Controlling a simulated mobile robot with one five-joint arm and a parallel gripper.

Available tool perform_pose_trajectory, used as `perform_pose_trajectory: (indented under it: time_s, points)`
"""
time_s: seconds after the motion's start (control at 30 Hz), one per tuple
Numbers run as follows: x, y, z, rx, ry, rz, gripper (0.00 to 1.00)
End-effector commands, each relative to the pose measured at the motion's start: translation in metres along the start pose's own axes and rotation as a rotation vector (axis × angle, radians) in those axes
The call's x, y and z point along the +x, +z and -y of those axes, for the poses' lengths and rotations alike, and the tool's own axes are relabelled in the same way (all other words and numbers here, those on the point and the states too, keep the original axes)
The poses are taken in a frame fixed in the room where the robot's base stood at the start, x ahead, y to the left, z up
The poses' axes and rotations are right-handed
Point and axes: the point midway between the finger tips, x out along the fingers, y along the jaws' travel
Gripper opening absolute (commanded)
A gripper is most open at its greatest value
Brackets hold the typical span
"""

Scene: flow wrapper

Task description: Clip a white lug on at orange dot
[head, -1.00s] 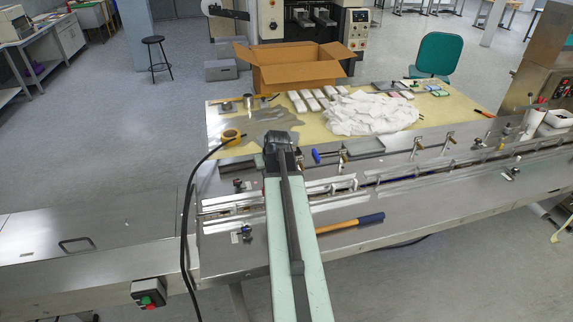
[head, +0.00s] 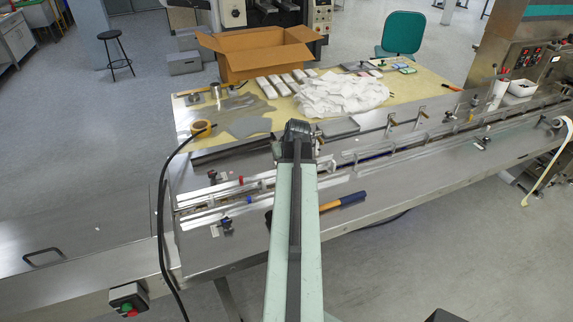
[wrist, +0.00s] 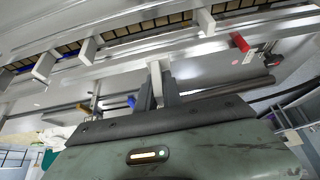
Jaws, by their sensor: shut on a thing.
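My gripper (wrist: 158,92) is shut on a white lug (wrist: 155,74), which stands up between the two dark fingers in the wrist view. Several other white lugs stand along the chain channel, such as one left of my gripper (wrist: 87,50) and one to the upper right (wrist: 205,21). The dark chain (wrist: 130,33) runs across the top of that view, apart from the held lug. In the head view my arm's dark end (head: 297,132) is over the conveyor, and its fingers and the lug are hidden. I cannot make out an orange dot.
A red block (wrist: 240,42) sits by the rail at the right of the wrist view. A hammer (head: 343,202) lies on the steel deck right of my arm. A black cable (head: 161,220) hangs at left.

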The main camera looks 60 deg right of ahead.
Motion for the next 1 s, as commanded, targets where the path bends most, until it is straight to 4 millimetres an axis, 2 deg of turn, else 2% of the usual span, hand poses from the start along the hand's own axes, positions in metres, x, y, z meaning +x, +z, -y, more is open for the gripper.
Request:
perform_pose_trajectory:
  time_s: [0.1,0.37,1.0]
  points:
    - [0.000,0.007,-0.013,0.010,0.005,-0.001,0.00]
    - [0.004,0.009,-0.013,0.008,0.005,-0.001,0.00]
    - [0.065,0.043,-0.011,0.007,0.004,-0.001,0.00]
